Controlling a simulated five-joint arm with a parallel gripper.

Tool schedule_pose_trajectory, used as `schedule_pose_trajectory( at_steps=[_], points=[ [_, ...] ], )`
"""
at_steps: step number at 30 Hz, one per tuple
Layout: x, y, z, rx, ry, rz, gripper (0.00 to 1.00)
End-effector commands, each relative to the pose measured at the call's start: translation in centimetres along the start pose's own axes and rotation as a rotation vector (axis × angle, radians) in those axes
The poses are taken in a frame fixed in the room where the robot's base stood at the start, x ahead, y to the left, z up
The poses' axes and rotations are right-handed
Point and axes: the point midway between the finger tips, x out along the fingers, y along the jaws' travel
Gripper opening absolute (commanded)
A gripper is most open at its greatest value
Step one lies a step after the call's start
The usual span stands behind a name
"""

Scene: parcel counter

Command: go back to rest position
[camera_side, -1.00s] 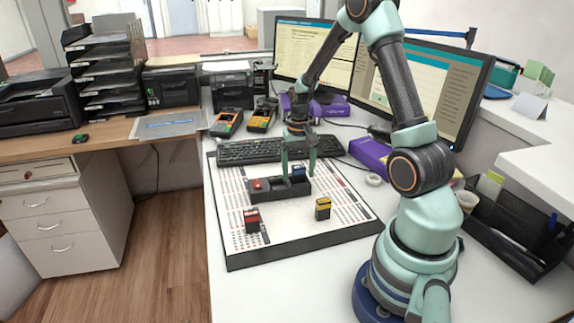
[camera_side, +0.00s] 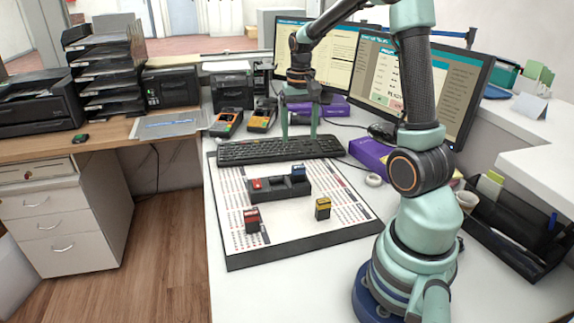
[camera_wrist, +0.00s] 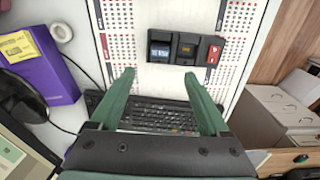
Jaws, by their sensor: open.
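My gripper (camera_side: 299,132) is open and empty, raised in the air over the keyboard side of the mat, behind the black tray (camera_side: 266,195). Its two green fingers also show apart in the wrist view (camera_wrist: 158,75). The tray has a red block (camera_side: 257,184) in its left compartment and a blue block (camera_side: 298,170) in its right one, as the side view shows. In the wrist view the blue block (camera_wrist: 160,50) is on the left and the red block (camera_wrist: 213,54) on the right. The middle compartment's content is unclear.
A second red block (camera_side: 252,219) and a yellow block (camera_side: 323,208) stand on the white printed mat (camera_side: 285,232). A keyboard (camera_side: 270,151), monitors (camera_side: 318,60), card terminals (camera_side: 226,122) and a purple box (camera_side: 370,153) lie around the mat. A tape roll (camera_side: 374,180) is beside it.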

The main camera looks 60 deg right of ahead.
Motion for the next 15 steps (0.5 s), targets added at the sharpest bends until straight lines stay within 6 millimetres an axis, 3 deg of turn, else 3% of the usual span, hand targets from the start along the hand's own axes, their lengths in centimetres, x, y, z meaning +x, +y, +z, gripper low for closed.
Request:
schedule_pose_trajectory(
  at_steps=[9, 15],
  points=[
    [-0.3, -0.4, 0.3, -0.014, 0.009, -0.002, 0.80],
    [-3.2, -3.6, 3.2, -0.154, 0.093, -0.026, 0.80]
  ],
)
